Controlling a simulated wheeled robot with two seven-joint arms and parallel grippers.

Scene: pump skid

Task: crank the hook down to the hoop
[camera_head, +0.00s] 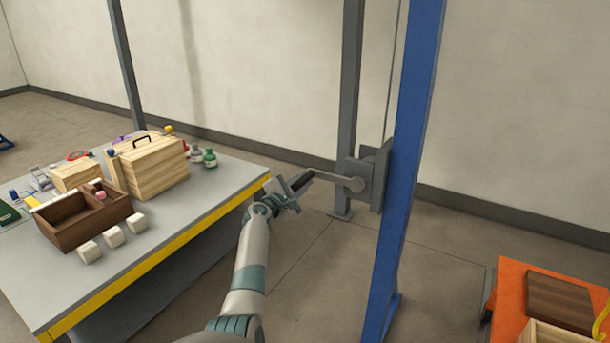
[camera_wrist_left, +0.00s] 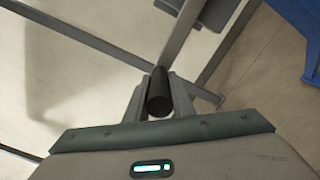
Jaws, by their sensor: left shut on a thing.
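A grey winch (camera_head: 370,181) is mounted on a grey post. Its crank arm (camera_head: 327,178) points left from the hub, and its dark crank handle (camera_head: 302,181) is at the outer end. My left gripper (camera_head: 297,187) is shut on the crank handle. In the left wrist view the black handle (camera_wrist_left: 159,92) sits between the two fingers (camera_wrist_left: 158,100). A thin cable (camera_head: 392,70) runs up from the winch. The hook and the hoop are not visible in either view. My right gripper is not in view.
A blue post (camera_head: 403,170) stands just right of the winch. A grey workbench with a yellow edge (camera_head: 160,258) is at left, bearing wooden boxes (camera_head: 153,168) and white cubes (camera_head: 113,237). An orange table (camera_head: 508,300) is at lower right. Open floor lies between.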

